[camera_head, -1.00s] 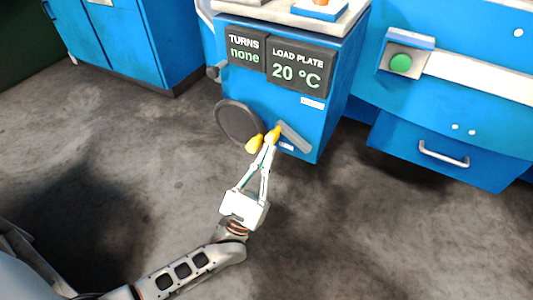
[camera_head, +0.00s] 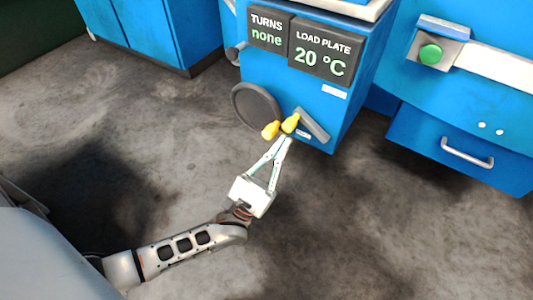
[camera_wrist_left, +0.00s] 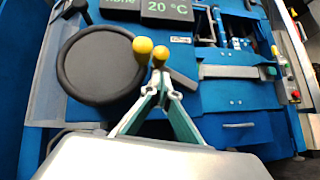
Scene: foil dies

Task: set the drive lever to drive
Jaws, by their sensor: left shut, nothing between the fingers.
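The drive lever appears to be the grey bar (camera_head: 312,126) with a yellow knob (camera_head: 290,123) at its left end, low on the blue machine's front. In the left wrist view its knob (camera_wrist_left: 160,55) is just beyond my fingertips. A second yellow knob (camera_head: 271,130) is at the edge of the dark round handwheel (camera_head: 256,106). My left gripper (camera_head: 285,140) is shut and empty, its tips just below the lever's knob; I cannot tell whether they touch. The lever's setting is not readable. My right gripper is not in view.
Dark displays above read TURNS none (camera_head: 268,29) and LOAD PLATE 20 °C (camera_head: 322,53). A green button (camera_head: 430,54) and a drawer (camera_head: 462,153) are on the right. Blue cabinets (camera_head: 162,35) stand at the back left. The grey floor around my arm is clear.

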